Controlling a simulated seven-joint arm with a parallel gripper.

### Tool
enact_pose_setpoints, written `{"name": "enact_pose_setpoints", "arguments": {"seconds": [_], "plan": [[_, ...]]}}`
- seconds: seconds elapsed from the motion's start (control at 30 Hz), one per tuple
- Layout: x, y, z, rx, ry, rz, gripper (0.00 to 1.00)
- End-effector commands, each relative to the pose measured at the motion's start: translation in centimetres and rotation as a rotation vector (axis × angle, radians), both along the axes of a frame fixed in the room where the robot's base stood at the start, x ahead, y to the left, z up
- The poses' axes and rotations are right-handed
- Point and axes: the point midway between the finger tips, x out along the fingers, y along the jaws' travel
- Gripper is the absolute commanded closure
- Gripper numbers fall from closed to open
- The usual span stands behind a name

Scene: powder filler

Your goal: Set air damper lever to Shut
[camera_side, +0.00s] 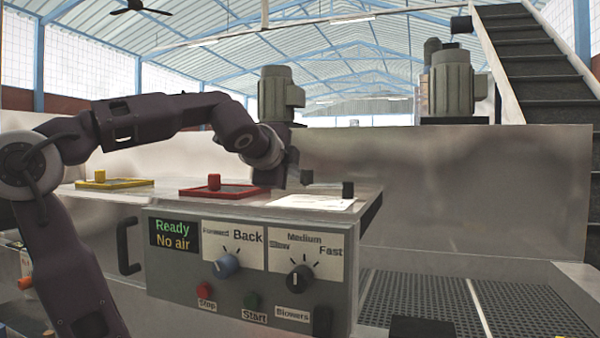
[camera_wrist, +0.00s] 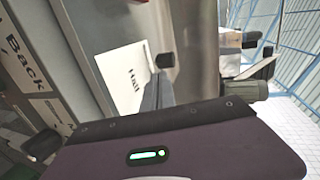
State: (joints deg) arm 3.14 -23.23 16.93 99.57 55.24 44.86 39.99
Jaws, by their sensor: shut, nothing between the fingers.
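The damper plate (camera_side: 312,202) is a white label sheet on top of the control box, and the word "Half" reads on it in the wrist view (camera_wrist: 125,75). A black knob (camera_side: 348,188), which looks like the damper lever's handle, stands at the plate's right end. It also shows in the wrist view (camera_wrist: 166,60), just beyond my fingertips. My gripper (camera_side: 293,181) is above the plate, left of the knob, shut and empty. Its narrow grey fingers (camera_wrist: 157,84) point toward the knob and appear apart from it. The "Shut" marking is not readable.
Red-framed (camera_side: 214,184) and yellow-framed (camera_side: 100,183) hatches with knobs lie left on the same top. A metal wall (camera_side: 460,190) stands behind.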

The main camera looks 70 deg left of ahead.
Motion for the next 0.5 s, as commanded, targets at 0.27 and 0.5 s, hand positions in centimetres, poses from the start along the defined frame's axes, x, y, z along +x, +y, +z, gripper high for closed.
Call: {"name": "enact_pose_setpoints", "arguments": {"seconds": [0.27, 0.5], "plan": [[3.2, 3.4, -0.6, -0.001, 0.0, -0.001, 1.0], [4.0, 4.3, -0.5, 0.001, -0.001, -0.001, 1.0]]}}
